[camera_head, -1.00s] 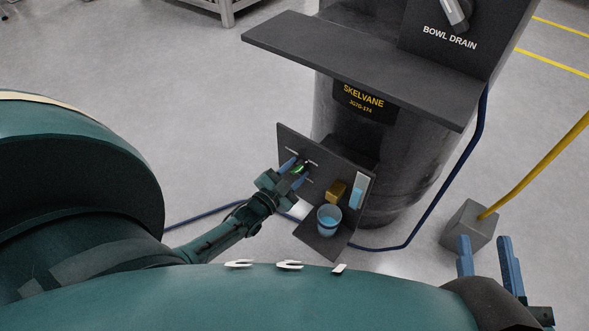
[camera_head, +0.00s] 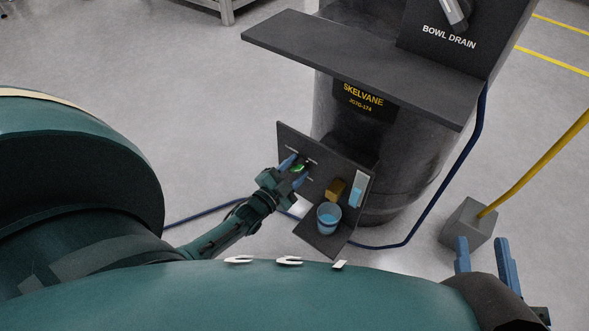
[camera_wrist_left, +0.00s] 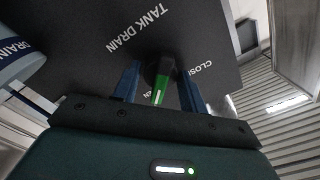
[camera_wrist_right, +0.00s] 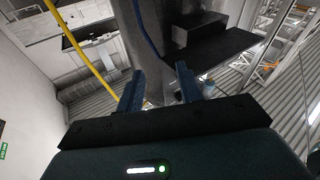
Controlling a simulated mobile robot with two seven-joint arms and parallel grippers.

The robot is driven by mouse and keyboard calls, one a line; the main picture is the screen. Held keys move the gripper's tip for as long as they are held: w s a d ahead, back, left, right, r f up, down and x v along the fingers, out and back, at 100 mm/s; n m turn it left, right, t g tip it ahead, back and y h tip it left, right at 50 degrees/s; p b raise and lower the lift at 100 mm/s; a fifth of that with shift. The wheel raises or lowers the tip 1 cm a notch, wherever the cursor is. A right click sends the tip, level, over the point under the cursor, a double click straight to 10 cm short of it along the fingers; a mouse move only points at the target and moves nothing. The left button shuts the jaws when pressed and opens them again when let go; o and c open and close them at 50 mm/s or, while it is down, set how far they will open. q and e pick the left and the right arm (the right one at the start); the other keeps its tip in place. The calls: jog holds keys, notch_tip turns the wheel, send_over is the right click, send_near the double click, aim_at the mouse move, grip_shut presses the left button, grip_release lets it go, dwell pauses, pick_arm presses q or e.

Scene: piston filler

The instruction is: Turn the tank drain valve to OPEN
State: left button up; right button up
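The tank drain valve has a green handle (camera_wrist_left: 161,86) on a dark panel (camera_wrist_left: 195,25) lettered TANK DRAIN. In the left wrist view the handle points down toward my gripper, over a partly hidden label ending in EN. The CLOSED label, partly hidden, is to the right. My left gripper (camera_wrist_left: 159,88) is open, with one finger on each side of the handle and gaps between. In the head view the left gripper (camera_head: 293,171) is at the panel, with the green handle (camera_head: 298,168) between its fingers. My right gripper (camera_head: 483,257) is open and empty; it also shows in the right wrist view (camera_wrist_right: 158,88).
A blue bucket (camera_head: 328,217) and a yellow-brown block (camera_head: 335,190) are right of the left gripper. A dark shelf (camera_head: 350,60) juts out above, near the BOWL DRAIN panel (camera_head: 470,55). A grey block with a yellow pole (camera_head: 468,222) stands near my right gripper.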

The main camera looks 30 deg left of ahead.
pick_arm(q)
jog(key=o, duration=0.3)
pick_arm(e)
jog(key=shift+w+r, duration=0.1)
jog(key=shift+r, duration=0.2)
pick_arm(q)
jog(key=s+p, duration=0.1)
jog(key=s, duration=0.3)
jog(key=s+p, duration=0.1)
jog(key=s, duration=0.3)
jog(key=s+a+p, duration=0.1)
jog(key=s, duration=0.4)
jog(key=shift+s+p, duration=0.1)
jog(key=shift+p, duration=0.25)
pick_arm(e)
jog(key=shift+s+d+f+n, duration=0.3)
jog(key=shift+n, duration=0.1)
jog(key=shift+r, duration=0.15)
